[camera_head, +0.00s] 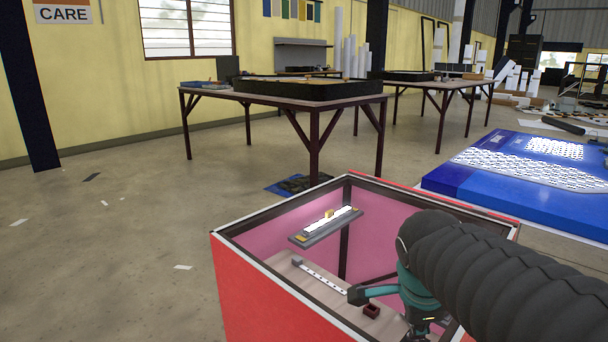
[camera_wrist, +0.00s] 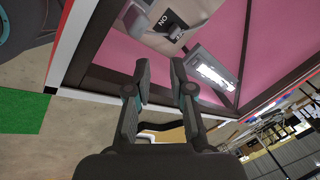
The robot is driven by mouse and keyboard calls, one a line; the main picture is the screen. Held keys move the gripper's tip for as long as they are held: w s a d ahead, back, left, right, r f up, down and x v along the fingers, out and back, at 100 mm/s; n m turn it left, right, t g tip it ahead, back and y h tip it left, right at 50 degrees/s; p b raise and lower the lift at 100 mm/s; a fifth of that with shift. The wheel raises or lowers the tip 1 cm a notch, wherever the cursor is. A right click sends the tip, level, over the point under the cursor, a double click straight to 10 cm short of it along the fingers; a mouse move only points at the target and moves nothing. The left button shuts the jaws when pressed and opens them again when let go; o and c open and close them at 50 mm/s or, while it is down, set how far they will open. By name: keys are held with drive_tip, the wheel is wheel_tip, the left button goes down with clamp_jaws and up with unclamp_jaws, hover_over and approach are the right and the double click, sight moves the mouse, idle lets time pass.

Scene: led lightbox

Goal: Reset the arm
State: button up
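The lightbox (camera_head: 256,280) has red outer walls, a pale rim and a pink inside, and stands at the lower middle of the head view. A lit LED bar (camera_head: 326,226) sits inside it and also shows in the wrist view (camera_wrist: 212,72). A white strip with dots (camera_head: 322,277) and a small dark red block (camera_head: 371,310) are on the box floor. My arm reaches over the box's right side. My gripper (camera_wrist: 161,72) is open, with nothing between its fingers in the wrist view.
A blue panel with lit white patches (camera_head: 530,170) lies right of the box. Tables (camera_head: 300,103) with black trays stand behind. The floor left of the box is mostly clear, with a few scraps. A green patch (camera_wrist: 22,110) shows at the wrist view's left.

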drive_tip(key=s+a+r+n+p, duration=0.1)
drive_tip(key=s+n+p, duration=0.1)
drive_tip(key=n, duration=0.3)
drive_tip(key=s+a+r+n+t+y+p, duration=0.1)
drive_tip(key=s+r+n+p, duration=0.1)
drive_tip(key=n, duration=0.3)
drive_tip(key=s+a+r+n+y+p, duration=0.1)
drive_tip(key=s+r+n+p, duration=0.1)
drive_tip(key=s+n, duration=0.2)
drive_tip(key=shift+n+t, duration=0.3)
drive_tip(key=shift+n, duration=0.5)
drive_tip(key=shift+s+a+r+n+p, duration=0.15)
drive_tip(key=shift+s+n, duration=0.15)
drive_tip(key=shift+n, duration=0.4)
drive_tip(key=shift+s+a+n+p, duration=0.15)
drive_tip(key=shift+s+n, duration=0.1)
drive_tip(key=shift+n, duration=0.45)
drive_tip(key=shift+d, duration=0.1)
